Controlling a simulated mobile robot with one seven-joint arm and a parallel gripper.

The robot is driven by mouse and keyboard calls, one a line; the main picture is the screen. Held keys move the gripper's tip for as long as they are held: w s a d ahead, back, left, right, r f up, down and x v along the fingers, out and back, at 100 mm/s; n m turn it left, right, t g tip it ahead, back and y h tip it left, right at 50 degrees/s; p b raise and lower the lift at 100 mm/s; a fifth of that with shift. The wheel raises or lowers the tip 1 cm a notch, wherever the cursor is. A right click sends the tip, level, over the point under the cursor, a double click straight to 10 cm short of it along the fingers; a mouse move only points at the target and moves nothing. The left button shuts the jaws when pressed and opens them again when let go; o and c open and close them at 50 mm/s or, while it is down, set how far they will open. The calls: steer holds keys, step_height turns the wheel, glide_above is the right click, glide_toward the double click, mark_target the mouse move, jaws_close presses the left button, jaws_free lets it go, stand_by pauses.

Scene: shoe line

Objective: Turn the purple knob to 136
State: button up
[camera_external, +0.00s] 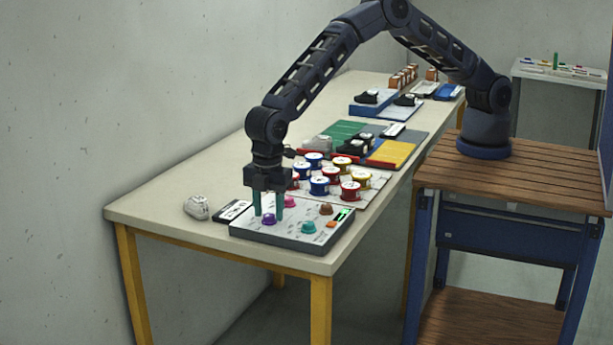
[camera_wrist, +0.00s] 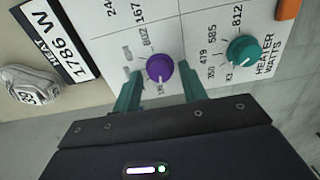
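The purple knob (camera_external: 268,220) sits on the front left part of the grey-white control panel (camera_external: 290,236). In the wrist view the purple knob (camera_wrist: 159,67) has a light pointer mark on its lower side. Printed labels around it include 167; a number starting with 24 is cut off, and I cannot read 136. My gripper (camera_external: 268,215) points down at the knob. In the wrist view my gripper (camera_wrist: 159,76) is open, with one teal finger on each side of the knob and gaps between. I cannot tell how far the fingertips are above the panel.
A teal knob (camera_wrist: 243,50) labelled heater watts is right of the purple one. Pink (camera_external: 290,201) and brown (camera_external: 326,209) knobs are farther back. A placard (camera_wrist: 56,40) reading 1786 W and a grey lumpy object (camera_wrist: 36,84) lie left. Spools (camera_external: 319,186) stand behind the panel.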

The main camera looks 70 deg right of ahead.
steer(key=c, duration=0.8)
steer(key=shift+m, duration=0.6)
steer(key=o, duration=1)
